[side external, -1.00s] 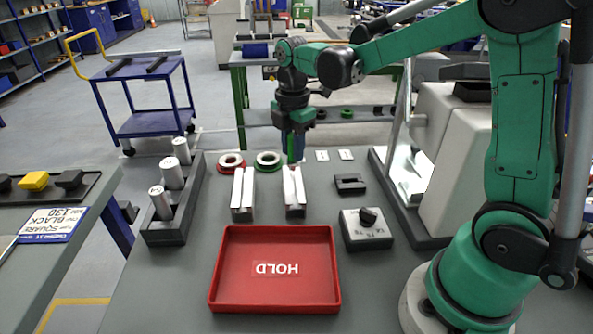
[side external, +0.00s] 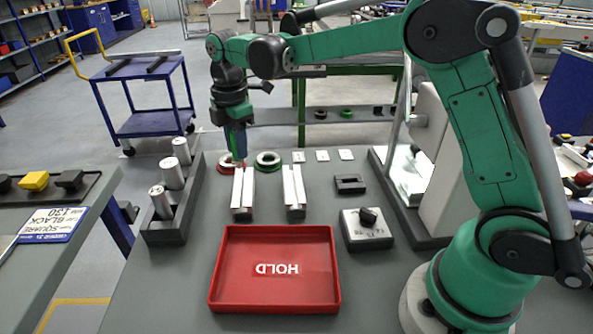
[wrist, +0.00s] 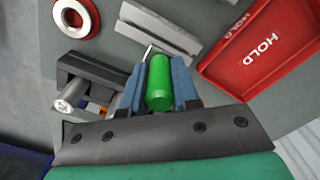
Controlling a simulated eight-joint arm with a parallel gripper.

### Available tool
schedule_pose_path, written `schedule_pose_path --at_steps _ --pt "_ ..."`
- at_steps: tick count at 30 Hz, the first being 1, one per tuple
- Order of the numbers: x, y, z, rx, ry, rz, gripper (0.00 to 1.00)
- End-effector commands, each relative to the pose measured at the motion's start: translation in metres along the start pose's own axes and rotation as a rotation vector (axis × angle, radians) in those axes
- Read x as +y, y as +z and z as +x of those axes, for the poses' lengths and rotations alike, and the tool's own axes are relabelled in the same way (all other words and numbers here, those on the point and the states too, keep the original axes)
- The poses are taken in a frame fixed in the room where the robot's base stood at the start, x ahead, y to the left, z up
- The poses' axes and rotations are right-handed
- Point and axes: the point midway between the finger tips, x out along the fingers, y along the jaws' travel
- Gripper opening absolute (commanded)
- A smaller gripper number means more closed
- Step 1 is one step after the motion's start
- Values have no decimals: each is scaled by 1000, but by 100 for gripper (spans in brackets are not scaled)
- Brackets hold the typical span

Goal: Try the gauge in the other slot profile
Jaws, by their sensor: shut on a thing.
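My gripper (side external: 236,150) is shut on the gauge, whose green handle (wrist: 158,82) shows between the blue fingers in the wrist view. A thin pale tip projects beyond the handle there. In the side view my gripper hangs at the far end of the left slotted block (side external: 243,192), close to the red ring. Whether the gauge touches the block I cannot tell. The right slotted block (side external: 293,190) stands apart, with nothing over it. Both blocks are pale metal with a lengthwise groove.
A red HOLD tray (side external: 225,285) lies in front of the blocks. A dark rack (side external: 165,228) with metal cylinders stands left. A red ring (side external: 226,167) and green ring (side external: 268,158) lie behind. A grey knob box (side external: 367,232) and dark block (side external: 350,184) are right.

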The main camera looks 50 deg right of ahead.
Motion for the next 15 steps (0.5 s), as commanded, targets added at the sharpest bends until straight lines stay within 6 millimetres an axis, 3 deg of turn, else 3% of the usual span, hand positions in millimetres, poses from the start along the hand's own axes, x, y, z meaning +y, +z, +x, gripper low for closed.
schedule_pose_path --at_steps 8,15 --pt "0 0 6 0 0 0 0" --pt "0 0 24 0 0 0 0"
